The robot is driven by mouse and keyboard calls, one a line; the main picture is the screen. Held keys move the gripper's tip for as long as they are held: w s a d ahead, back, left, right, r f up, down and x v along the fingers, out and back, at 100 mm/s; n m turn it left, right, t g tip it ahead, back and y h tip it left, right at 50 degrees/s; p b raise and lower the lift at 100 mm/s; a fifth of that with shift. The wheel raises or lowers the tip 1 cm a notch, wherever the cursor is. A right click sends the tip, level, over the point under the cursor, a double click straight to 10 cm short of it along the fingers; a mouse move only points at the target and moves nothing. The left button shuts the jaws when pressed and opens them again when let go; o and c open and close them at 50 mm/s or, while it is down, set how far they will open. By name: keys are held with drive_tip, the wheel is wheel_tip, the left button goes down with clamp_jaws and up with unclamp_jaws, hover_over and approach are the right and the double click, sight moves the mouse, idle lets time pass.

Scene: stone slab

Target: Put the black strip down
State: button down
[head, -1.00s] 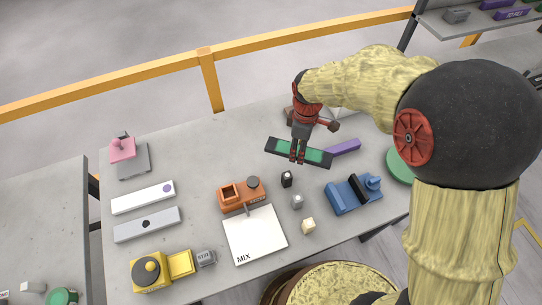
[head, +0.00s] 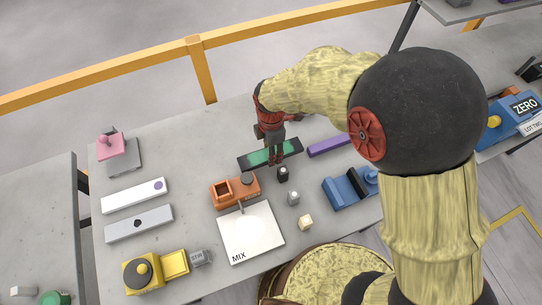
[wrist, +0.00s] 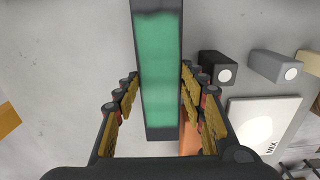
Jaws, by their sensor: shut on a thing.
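The black strip (head: 290,150) has a green panel along its top. It lies flat between the fingers of my gripper (head: 275,160), over the back middle of the grey stone slab (head: 180,160).
A purple bar (head: 328,145) lies right of the strip. A small black block (head: 283,174) and an orange device (head: 235,191) stand in front. A white MIX plate (head: 250,235) and blue holder (head: 345,190) are nearer. The slab to the strip's left is clear.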

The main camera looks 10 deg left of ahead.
drive_tip(key=shift+f+b, duration=0.3)
drive_tip(key=shift+f, duration=1.35)
drive_tip(key=shift+f, duration=0.2)
drive_tip(key=c, duration=1.1)
unclamp_jaws()
wheel_tip(320, 180, up, 12)
drive_tip(key=p, duration=0.3)
drive_tip(key=shift+r, duration=0.15)
